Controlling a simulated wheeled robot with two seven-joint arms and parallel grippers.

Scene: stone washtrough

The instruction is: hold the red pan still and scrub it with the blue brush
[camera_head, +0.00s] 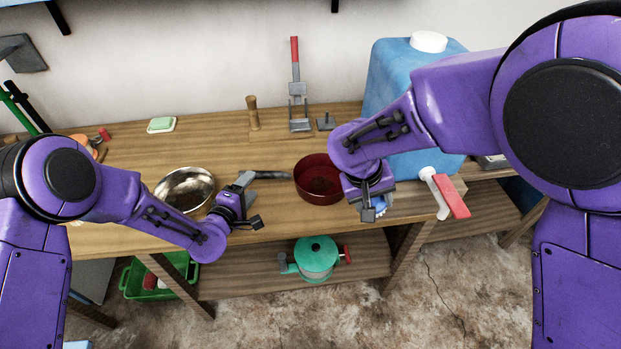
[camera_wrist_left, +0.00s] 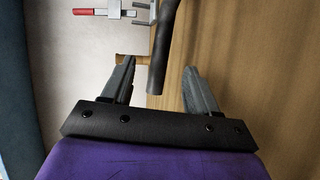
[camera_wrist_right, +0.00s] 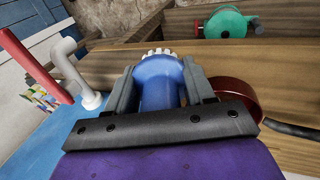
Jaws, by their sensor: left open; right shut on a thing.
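The red pan (camera_head: 318,180) sits on the wooden bench, its dark handle (camera_head: 271,174) pointing left. My left gripper (camera_head: 250,200) is open at the handle's end. In the left wrist view the handle (camera_wrist_left: 164,50) lies between the spread fingers (camera_wrist_left: 160,85), with no clear contact. My right gripper (camera_head: 368,206) is shut on the blue brush (camera_wrist_right: 158,82), whose white bristles face away from the wrist. It is just right of the pan. In the head view the gripper hides most of the brush. The pan's red rim (camera_wrist_right: 245,98) shows beside the right gripper.
A metal bowl (camera_head: 185,188) stands left of my left gripper. A blue water container (camera_head: 392,68) with a red-handled tap (camera_head: 452,197) stands at the right. A green pot (camera_head: 316,258) is on the lower shelf. Soap (camera_head: 161,125) lies at the back left.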

